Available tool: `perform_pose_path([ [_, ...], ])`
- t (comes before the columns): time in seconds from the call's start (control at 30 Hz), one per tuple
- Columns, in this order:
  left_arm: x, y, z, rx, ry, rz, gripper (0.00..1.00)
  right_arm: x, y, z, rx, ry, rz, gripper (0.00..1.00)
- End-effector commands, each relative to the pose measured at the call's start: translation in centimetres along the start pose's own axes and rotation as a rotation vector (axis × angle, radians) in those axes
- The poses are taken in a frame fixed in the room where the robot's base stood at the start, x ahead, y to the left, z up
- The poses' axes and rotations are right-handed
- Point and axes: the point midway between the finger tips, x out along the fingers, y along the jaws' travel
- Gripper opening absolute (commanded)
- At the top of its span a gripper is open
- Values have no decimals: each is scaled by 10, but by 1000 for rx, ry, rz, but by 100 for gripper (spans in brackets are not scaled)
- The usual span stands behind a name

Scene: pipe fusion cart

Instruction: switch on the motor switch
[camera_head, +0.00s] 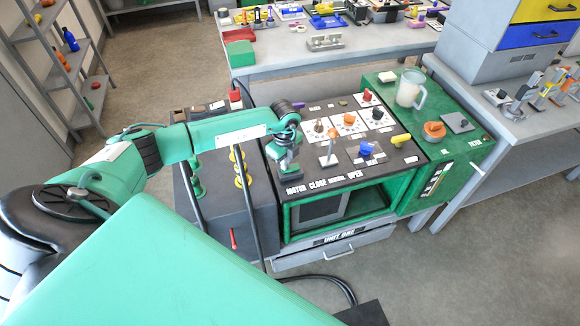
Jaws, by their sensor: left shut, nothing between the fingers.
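The green cart (401,200) has a dark control panel on top. White lettering along the panel's front edge reads MOTOR (296,190) at the left, then CLOSE and OPEN. My left gripper (289,170) is shut and empty, pointing down over the panel's front left corner, just behind the MOTOR lettering. The motor switch cannot be made out; the gripper may cover it. I cannot tell whether the fingers touch anything. My right gripper is not in view.
Right of my left gripper stand a lever with a pale orange knob (328,160) and a blue knob (366,150). A clear jug (409,88) stands at the back right. A workbench (270,67) is behind.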

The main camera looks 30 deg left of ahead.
Motion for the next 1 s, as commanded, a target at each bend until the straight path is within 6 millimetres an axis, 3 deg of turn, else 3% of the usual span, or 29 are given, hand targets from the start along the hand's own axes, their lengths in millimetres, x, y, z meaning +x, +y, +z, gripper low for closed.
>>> perform_pose_path([
  [0.27,-2,0,0,1,1,0,0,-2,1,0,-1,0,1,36],
  [1.0,-61,0,0,0,0,-1,0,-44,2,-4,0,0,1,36],
])
